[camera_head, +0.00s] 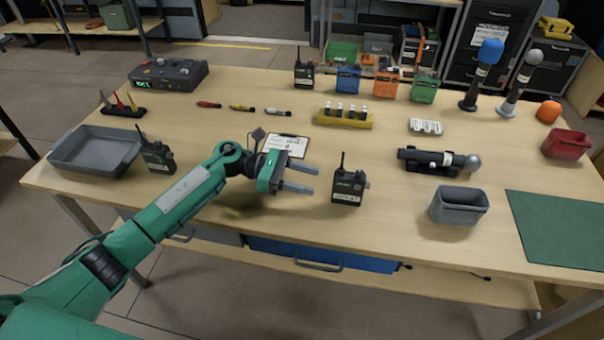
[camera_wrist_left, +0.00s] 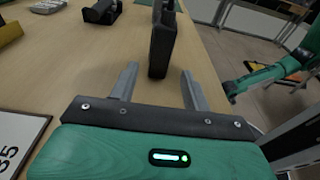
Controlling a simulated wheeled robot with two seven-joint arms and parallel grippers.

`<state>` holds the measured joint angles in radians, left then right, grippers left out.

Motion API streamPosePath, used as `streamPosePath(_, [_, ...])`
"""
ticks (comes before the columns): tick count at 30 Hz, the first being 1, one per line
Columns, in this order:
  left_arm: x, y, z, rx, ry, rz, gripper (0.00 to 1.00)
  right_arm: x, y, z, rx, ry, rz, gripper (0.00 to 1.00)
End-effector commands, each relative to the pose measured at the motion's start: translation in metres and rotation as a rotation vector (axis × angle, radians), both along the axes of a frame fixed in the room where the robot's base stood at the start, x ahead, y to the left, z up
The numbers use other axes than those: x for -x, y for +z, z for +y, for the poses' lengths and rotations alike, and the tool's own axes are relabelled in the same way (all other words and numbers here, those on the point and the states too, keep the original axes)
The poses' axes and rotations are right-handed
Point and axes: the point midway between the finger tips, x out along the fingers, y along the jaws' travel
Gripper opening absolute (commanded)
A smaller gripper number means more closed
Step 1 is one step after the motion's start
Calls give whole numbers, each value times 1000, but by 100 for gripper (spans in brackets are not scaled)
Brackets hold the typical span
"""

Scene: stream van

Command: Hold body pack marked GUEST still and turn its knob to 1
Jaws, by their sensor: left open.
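A black body pack (camera_head: 347,187) with a short antenna stands upright near the front middle of the table. Its white label seems to read GUEST but is small. Its knob setting is too small to read. My left gripper (camera_head: 303,181) is open, its two fingers pointing at the pack from the left, with a gap between. In the left wrist view the pack (camera_wrist_left: 162,45) stands just beyond the fingertips, roughly between them, its dark side showing. My right arm seems to show at the right edge of that view; its gripper (camera_wrist_left: 232,90) is unclear.
Another body pack (camera_head: 157,157) stands left by a grey tray (camera_head: 75,170), and one (camera_head: 304,75) at the back. A clipboard (camera_head: 286,146) lies behind my gripper. A microphone (camera_head: 435,160) and a grey bin (camera_head: 459,217) are to the right. Table around the pack is clear.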

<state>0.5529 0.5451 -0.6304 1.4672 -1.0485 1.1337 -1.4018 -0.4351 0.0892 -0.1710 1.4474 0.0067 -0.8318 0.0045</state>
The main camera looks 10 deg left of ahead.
Motion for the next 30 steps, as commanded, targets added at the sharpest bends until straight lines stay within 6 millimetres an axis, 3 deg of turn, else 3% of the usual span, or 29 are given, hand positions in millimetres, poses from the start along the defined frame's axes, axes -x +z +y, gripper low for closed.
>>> streamPosePath(15, [1, -8, -54, 2, 0, 1, 48, 33, -44, -13, 13, 10, 6, 0])
streamPosePath(30, [1, -13, -86, 2, 1, 1, 48, 0, -4, -2, 2, 2, -1, 0])
